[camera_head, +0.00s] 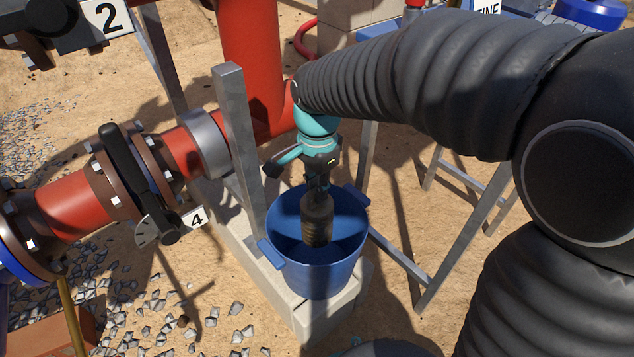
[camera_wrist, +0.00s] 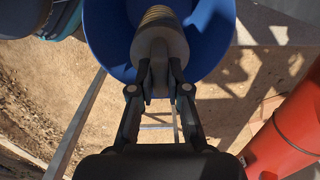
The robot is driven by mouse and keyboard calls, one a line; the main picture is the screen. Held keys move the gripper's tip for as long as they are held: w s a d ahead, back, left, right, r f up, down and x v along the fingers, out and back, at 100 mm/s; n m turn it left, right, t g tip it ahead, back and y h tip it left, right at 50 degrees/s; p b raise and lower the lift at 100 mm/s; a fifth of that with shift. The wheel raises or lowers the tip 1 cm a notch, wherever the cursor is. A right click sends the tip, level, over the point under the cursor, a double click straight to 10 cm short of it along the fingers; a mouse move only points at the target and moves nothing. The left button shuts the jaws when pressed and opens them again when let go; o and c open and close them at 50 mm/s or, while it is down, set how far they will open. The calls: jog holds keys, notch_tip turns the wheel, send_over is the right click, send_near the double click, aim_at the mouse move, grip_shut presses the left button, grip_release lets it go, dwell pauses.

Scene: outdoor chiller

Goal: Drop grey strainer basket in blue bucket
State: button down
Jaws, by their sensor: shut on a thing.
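The grey strainer basket (camera_head: 317,219) is a ribbed, roughly cylindrical piece. It hangs upright from my gripper (camera_head: 317,181), over or partly inside the mouth of the blue bucket (camera_head: 318,277). In the wrist view, the fingers of my gripper (camera_wrist: 160,85) are shut on the near end of the strainer basket (camera_wrist: 160,42). Behind it lies the inside of the blue bucket (camera_wrist: 205,50). I cannot tell how far the basket's lower end is below the rim.
The bucket stands on a pale concrete block (camera_head: 300,310). A grey metal post (camera_head: 238,150) rises close at its left. A red pipe (camera_head: 75,200) with a black valve handle (camera_head: 125,160) runs further left. Metal frame legs (camera_head: 465,240) stand to the right.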

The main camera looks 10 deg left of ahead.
jog(key=shift+f, duration=0.5)
jog(key=c, duration=1.1)
grip_release()
jog(key=shift+o, duration=0.5)
jog(key=o, duration=0.4)
jog(key=shift+r, duration=0.1)
notch_tip(320, 180, up, 7)
jog(key=p, duration=0.5)
jog(key=shift+p, duration=0.3)
